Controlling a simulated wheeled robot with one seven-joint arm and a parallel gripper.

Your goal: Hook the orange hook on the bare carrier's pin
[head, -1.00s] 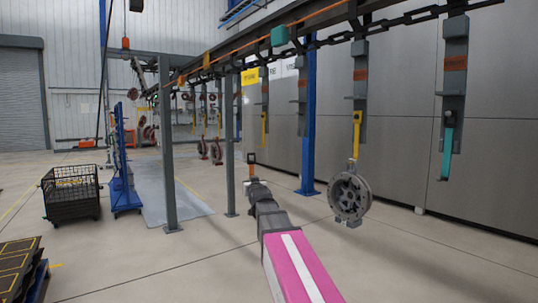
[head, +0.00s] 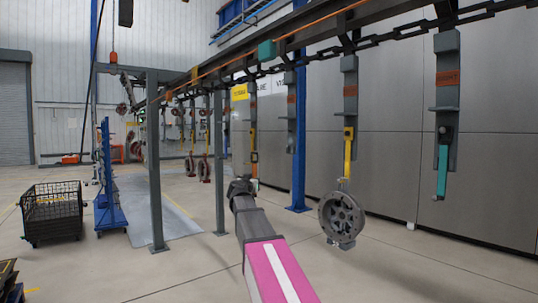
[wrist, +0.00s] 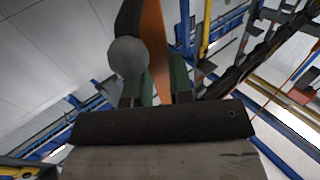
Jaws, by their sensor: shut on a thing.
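My gripper (head: 242,184) is at the end of my outstretched arm in the head view, small and partly hidden by my arm. In the wrist view its green fingers (wrist: 158,90) are shut on the orange hook (wrist: 154,48), which rises between them. A dark strip and a grey round part show beside the hook; I cannot tell what they belong to. The bare carrier (head: 290,112) hangs from the chain with nothing on it, above and to the right of my gripper. Its pin is too small to make out. The hook is apart from this carrier.
A blue post (head: 299,170) and grey posts (head: 156,170) stand nearby. A mesh bin (head: 52,212) is at left.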

